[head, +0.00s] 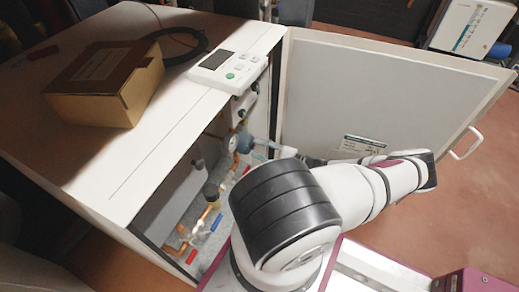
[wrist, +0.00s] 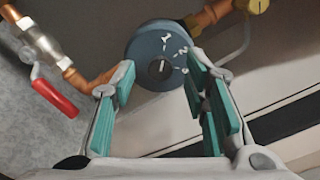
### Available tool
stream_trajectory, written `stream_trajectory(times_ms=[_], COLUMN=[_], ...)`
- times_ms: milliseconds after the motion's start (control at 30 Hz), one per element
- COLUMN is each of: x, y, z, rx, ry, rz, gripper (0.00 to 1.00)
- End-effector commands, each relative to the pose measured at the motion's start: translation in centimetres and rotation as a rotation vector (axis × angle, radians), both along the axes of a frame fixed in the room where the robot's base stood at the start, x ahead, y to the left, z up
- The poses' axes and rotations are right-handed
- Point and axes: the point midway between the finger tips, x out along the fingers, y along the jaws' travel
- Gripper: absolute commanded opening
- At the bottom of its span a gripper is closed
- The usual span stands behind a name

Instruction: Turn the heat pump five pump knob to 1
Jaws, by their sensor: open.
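The pump (wrist: 143,45) is a round blue-grey body with white marks on its right side, at the top middle of the wrist view. Its small dark knob (wrist: 160,67) sits at the centre with a pale line on it. My gripper (wrist: 159,74) is open and empty. Its green-padded fingers stand left and right of the knob in the picture, and no contact with it shows. The pump also shows in the head view (head: 243,142), inside the open cabinet. My arm hides most of the gripper there.
Copper pipes (head: 206,214) and a red-handled valve (wrist: 54,98) lie left of the pump in the wrist view. The cabinet door (head: 380,92) stands open on the right. A cardboard box (head: 105,85) and a control panel (head: 228,70) are on the cabinet top.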

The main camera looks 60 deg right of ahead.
Motion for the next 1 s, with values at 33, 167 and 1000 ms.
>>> stream_trajectory(times_ms=[33,167,1000], x=[-0.4,-2.2,-11.8], y=[-0.1,-0.3,-0.9], z=[0.0,0.0,0.0], rx=[-0.001,-0.001,0.000], ry=[0.002,0.003,0.001], rz=[-0.001,-0.003,-0.001], gripper=[0.41,0.41,0.41])
